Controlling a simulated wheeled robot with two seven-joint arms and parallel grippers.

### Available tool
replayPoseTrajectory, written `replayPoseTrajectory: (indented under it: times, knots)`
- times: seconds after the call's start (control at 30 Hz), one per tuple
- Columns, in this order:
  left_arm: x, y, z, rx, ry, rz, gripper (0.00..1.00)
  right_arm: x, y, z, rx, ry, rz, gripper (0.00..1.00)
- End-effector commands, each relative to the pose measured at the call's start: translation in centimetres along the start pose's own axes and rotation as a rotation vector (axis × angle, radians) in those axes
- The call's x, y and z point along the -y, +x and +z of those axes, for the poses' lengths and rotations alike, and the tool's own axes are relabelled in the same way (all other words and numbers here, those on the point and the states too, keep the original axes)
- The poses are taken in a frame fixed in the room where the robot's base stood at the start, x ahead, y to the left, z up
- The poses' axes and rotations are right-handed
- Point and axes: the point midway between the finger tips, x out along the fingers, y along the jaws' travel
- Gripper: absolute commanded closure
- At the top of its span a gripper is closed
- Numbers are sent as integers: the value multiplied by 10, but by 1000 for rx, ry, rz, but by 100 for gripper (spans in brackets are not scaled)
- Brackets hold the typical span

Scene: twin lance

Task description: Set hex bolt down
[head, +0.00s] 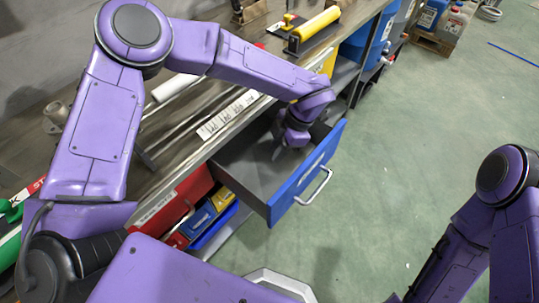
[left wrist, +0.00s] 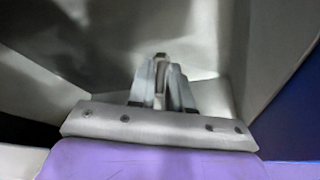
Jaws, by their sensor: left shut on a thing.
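My left gripper (head: 283,150) reaches down into the open drawer with the blue front (head: 308,178). In the left wrist view the fingers (left wrist: 161,82) are close together, shut on a small grey-brown piece, the hex bolt (left wrist: 161,58), of which only a little shows between the tips. The bare grey drawer floor (head: 245,172) lies below the gripper. I cannot tell whether the bolt touches the floor. In the head view the bolt is hidden by the gripper. My right arm is at the right edge, with its gripper out of view.
The drawer's walls stand close around my left gripper. A workbench (head: 150,170) runs along the left, with a yellow roller (head: 318,24) on it. A red drawer (head: 175,205) and small blue and yellow bins (head: 203,219) are beside the open drawer.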

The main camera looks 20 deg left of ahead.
Motion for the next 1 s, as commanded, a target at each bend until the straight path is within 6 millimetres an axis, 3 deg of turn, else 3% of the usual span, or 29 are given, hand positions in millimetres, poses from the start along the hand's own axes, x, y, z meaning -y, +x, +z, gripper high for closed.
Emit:
replayPoseTrajectory:
  times: [0.3,0.63,0.67,0.73,1.0]
  knots:
    - [0,42,17,-1,3,1,100,0,-1,-1,0,0,0,57]
    - [0,47,20,1,3,2,100,0,0,0,0,0,0,57]
    - [-1,47,20,1,3,3,78,0,0,0,0,0,0,57]
    - [-1,47,20,2,3,3,56,0,-1,0,0,0,0,57]
    - [-1,46,20,2,3,3,56,0,-1,0,0,0,0,57]
